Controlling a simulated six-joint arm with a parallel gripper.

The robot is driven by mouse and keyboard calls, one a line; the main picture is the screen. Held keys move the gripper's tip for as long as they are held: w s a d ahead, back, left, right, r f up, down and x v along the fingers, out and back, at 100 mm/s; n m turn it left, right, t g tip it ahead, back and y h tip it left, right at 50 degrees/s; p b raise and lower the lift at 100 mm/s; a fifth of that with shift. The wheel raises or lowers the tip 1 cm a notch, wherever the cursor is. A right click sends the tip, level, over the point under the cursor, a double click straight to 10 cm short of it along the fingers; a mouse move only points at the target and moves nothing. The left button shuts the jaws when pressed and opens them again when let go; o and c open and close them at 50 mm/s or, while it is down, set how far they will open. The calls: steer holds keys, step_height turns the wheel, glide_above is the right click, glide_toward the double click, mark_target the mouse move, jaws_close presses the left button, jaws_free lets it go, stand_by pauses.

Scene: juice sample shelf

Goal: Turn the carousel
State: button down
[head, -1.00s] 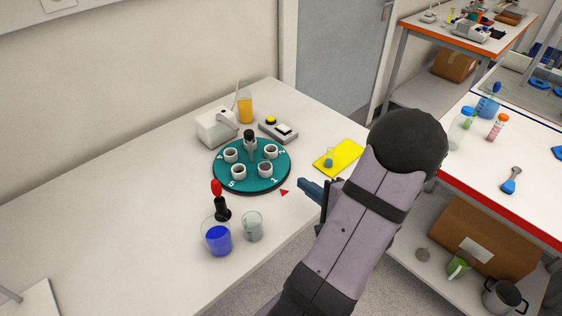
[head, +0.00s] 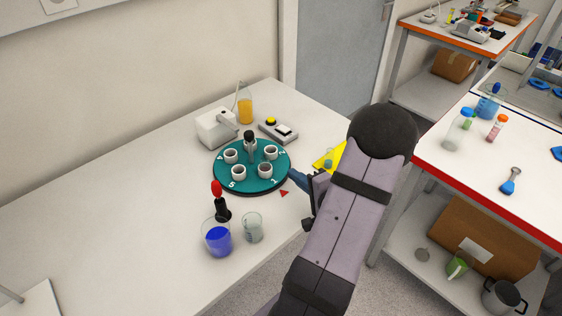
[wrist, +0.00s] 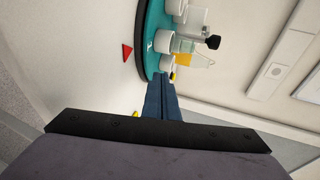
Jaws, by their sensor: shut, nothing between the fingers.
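The carousel (head: 228,180) is a round teal disc on the white table, with several white cup holders, white numbers on its rim and a black-knobbed centre post (head: 250,144). A red triangle marker (head: 284,193) lies on the table in front of its rim. My gripper (head: 294,176) has blue fingers, shut and empty, at the right side of the disc. In the wrist view the shut fingers (wrist: 160,100) point at the carousel edge (wrist: 149,50); I cannot tell whether they touch it. The red triangle (wrist: 127,51) lies left of the fingers there.
A blue-filled beaker (head: 217,238), an empty beaker (head: 252,228) and a red-topped black tool (head: 220,203) stand in front of the carousel.

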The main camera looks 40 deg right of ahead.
steer(key=p, duration=0.2)
glide_toward(281, 155)
steer(key=w, duration=0.1)
steer(key=w+a, duration=0.1)
steer(key=w, duration=0.1)
steer(key=w+a, duration=0.1)
steer(key=w, duration=0.1)
steer(key=shift+a, duration=0.25)
steer(key=shift+d+y, duration=0.2)
steer(key=shift+y, duration=0.1)
steer(key=shift+w+d+r+n+y+p, duration=0.1)
steer(key=shift+d+n+y+p, duration=0.1)
steer(key=shift+n+y+p, duration=0.35)
steer(key=shift+w+d+n+y+p, duration=0.1)
steer(key=shift+d+n+y+p, duration=0.15)
steer(key=shift+n+y, duration=0.55)
steer(key=shift+w+d+n+y+p, duration=0.4)
steer(key=shift+n+y, duration=0.25)
steer(key=shift+y, duration=0.2)
steer(key=shift+w+d, duration=0.5)
steer(key=shift+w, duration=0.25)
steer(key=shift+w+d, duration=0.45)
steer(key=shift+w, duration=0.4)
steer(key=shift+s+d, duration=0.25)
steer(key=shift+s, duration=0.4)
steer(key=shift+b+v, duration=0.95)
steer(key=shift+v, duration=2.05)
